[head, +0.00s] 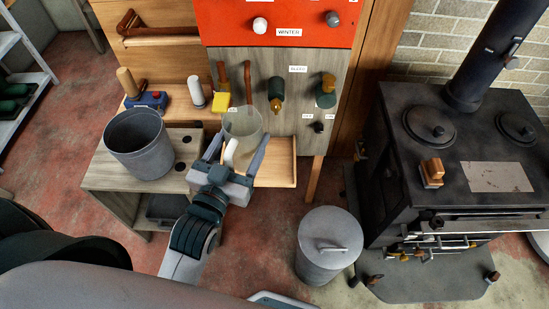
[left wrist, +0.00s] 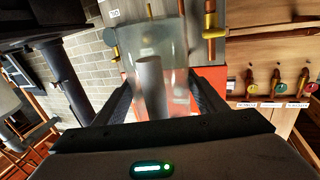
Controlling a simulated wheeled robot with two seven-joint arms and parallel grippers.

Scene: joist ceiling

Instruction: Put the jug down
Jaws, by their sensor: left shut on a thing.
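The jug (head: 243,126) is clear, with a pale handle (head: 230,152) facing me. My left gripper (head: 236,158) is shut on the jug at its handle. The jug appears upright over the left part of a small wooden tray (head: 284,178) below the panel; I cannot tell whether its base touches the tray. In the left wrist view the jug (left wrist: 168,40) stands ahead of the fingers, with the handle (left wrist: 151,84) between them. My right gripper is not in view.
A grey bucket (head: 139,158) stands on a grey wooden bench (head: 105,178) to the left. Brass taps (head: 276,95) hang on the panel above the tray. A lidded metal bin (head: 328,262) and a black stove (head: 440,190) are at the right.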

